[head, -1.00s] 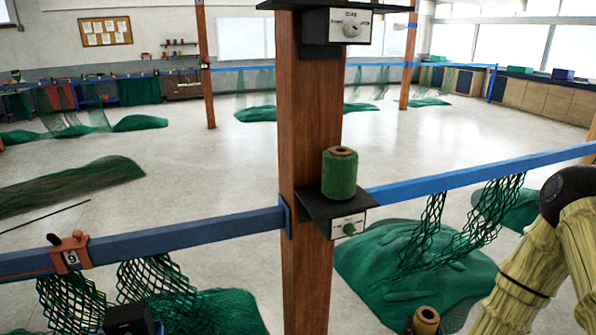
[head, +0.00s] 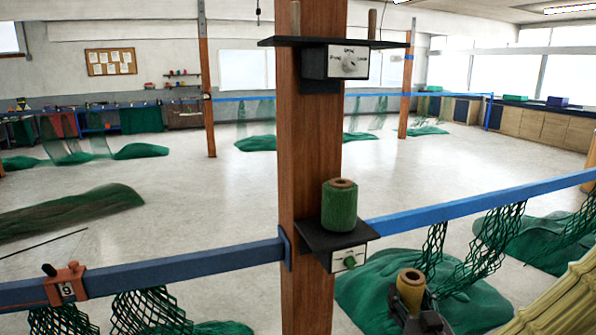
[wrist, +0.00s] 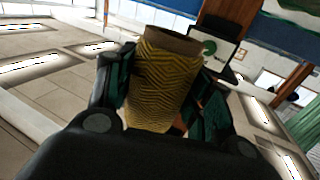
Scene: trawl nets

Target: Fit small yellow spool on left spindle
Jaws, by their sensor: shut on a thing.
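The small yellow spool (head: 410,290) is held upright in my gripper (head: 420,315) at the lower right of the head view. In the wrist view the yellow spool (wrist: 160,80) sits between the two fingers of my gripper (wrist: 155,95), which are shut on it. The left spindle (head: 295,18) is a thin peg standing bare on the dark upper shelf (head: 275,41) of the wooden post. A second bare spindle (head: 372,24) stands at the right of that shelf. The spool is well below the spindles and to their right, apart from the post.
A green spool (head: 339,205) stands on the lower shelf (head: 310,236) of the post (head: 307,120). A dial box (head: 348,63) hangs under the upper shelf. A blue rail (head: 470,203) with hanging green nets runs on both sides of the post. Net heaps lie on the floor.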

